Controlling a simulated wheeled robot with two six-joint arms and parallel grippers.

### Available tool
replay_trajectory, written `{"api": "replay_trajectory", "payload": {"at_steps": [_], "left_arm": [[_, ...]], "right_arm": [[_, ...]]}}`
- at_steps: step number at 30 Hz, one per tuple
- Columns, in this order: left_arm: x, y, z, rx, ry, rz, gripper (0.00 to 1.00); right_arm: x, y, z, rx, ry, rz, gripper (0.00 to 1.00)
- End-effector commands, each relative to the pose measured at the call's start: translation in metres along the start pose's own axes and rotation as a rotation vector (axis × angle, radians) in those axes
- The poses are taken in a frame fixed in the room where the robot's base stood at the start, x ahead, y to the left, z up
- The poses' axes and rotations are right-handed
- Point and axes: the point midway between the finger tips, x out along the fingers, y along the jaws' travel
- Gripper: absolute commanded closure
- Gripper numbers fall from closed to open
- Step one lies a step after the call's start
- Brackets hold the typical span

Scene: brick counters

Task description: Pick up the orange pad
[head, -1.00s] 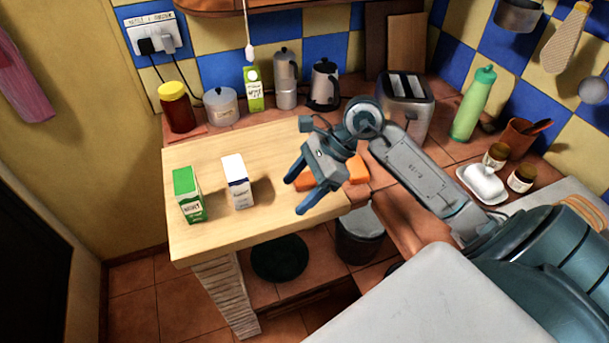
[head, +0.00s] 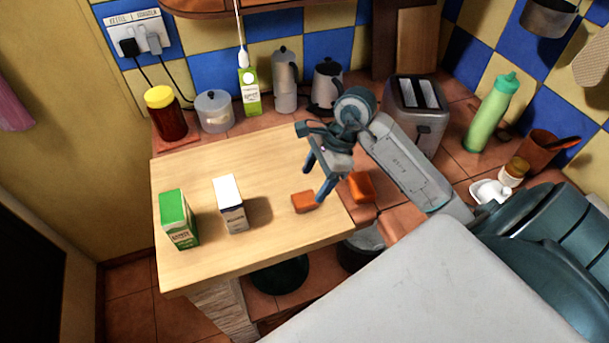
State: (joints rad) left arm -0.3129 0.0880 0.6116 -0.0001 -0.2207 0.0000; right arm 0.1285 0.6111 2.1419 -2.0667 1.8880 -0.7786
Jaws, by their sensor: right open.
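One small orange pad (head: 303,203) lies flat on the light wooden board near its right side. A second orange piece (head: 361,187) lies to its right by the board's right edge, partly behind my arm. My right gripper (head: 316,183) is open and empty, its fingers pointing down. In the picture, its nearer fingertip is just right of the smaller pad's top edge; I cannot tell the height gap. My left gripper is out of view.
A toaster (head: 418,112) and a green bottle (head: 491,113) stand behind my right arm. The board's back part is clear.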

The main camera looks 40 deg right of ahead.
Motion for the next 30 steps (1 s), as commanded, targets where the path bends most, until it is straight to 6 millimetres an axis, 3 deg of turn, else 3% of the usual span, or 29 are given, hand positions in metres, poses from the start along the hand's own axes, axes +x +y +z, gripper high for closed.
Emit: {"api": "replay_trajectory", "payload": {"at_steps": [7, 12, 18, 25, 26, 30], "left_arm": [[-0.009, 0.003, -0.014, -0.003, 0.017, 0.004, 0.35], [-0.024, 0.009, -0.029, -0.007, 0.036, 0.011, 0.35], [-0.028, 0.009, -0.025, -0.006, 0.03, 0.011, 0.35], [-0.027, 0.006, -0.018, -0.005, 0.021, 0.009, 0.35], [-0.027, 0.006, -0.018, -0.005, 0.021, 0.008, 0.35], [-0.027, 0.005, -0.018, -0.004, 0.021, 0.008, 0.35]], "right_arm": [[0.013, 0.001, 0.002, 0.002, -0.003, 0.003, 0.31], [0.035, 0.003, 0.002, 0.003, -0.003, 0.005, 0.31], [0.056, 0.002, 0.0, 0.0, 0.0, 0.0, 0.31], [0.058, 0.002, 0.0, -0.001, 0.001, -0.002, 0.31], [0.058, 0.002, 0.0, -0.001, 0.001, -0.002, 0.33], [0.058, 0.002, 0.0, -0.001, 0.001, -0.001, 0.6]]}}
